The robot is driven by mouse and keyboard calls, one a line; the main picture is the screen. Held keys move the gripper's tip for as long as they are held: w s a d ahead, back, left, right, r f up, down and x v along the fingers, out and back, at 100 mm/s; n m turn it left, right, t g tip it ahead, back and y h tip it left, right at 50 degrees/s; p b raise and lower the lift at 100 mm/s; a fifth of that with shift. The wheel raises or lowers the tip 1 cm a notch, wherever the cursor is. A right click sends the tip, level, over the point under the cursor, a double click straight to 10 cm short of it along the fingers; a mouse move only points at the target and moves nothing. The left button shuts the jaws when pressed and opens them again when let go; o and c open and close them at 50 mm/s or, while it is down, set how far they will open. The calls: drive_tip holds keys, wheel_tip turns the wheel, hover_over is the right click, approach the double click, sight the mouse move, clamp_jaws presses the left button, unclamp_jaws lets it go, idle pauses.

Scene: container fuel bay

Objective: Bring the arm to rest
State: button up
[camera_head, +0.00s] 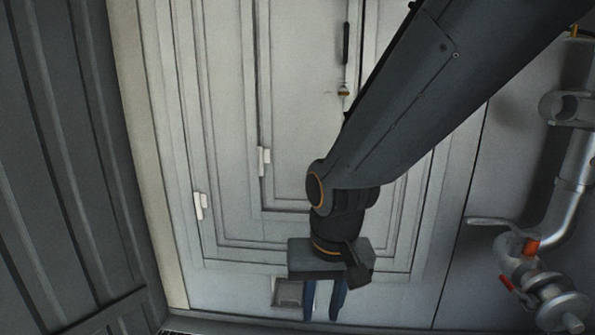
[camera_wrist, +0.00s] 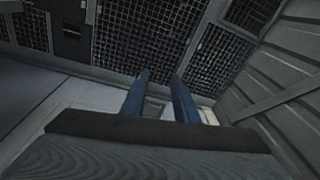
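My arm reaches in from the upper right of the head view and bends down at the wrist. My gripper (camera_head: 322,316) points down in front of the lower part of a pale panelled door (camera_head: 230,225). In the wrist view my gripper (camera_wrist: 158,80) shows two blue fingers standing apart with a gap between them. Nothing is held in that gap. Dark floor grating (camera_wrist: 150,40) lies beyond the fingertips. Part of the door is hidden behind my arm.
A metal pipe with valves (camera_head: 530,265) stands at the right, with a lever handle (camera_head: 490,222) and red parts. A dark corrugated wall (camera_head: 70,160) is at the left. White hinges (camera_head: 200,206) and a dark vertical handle (camera_head: 346,45) are on the door. A small square plate (camera_head: 288,292) sits low beside my gripper.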

drive_tip(key=s+d+r+n+g, duration=0.1)
drive_tip(key=s+n, duration=0.1)
drive_tip(key=s, duration=0.3)
drive_tip(key=s+d+r+n, duration=0.1)
drive_tip(key=s+r+n, duration=0.1)
drive_tip(key=s, duration=0.2)
drive_tip(key=d+r+m+p, duration=0.5)
drive_tip(key=d+r+p, duration=0.8)
drive_tip(key=p, duration=1)
drive_tip(key=shift+s+r+h, duration=0.3)
drive_tip(key=shift+r+h, duration=0.1)
drive_tip(key=shift+r, duration=1.05)
drive_tip(key=shift+r, duration=0.1)
drive_tip(key=shift+o, duration=0.4)
drive_tip(key=shift+s, duration=0.1)
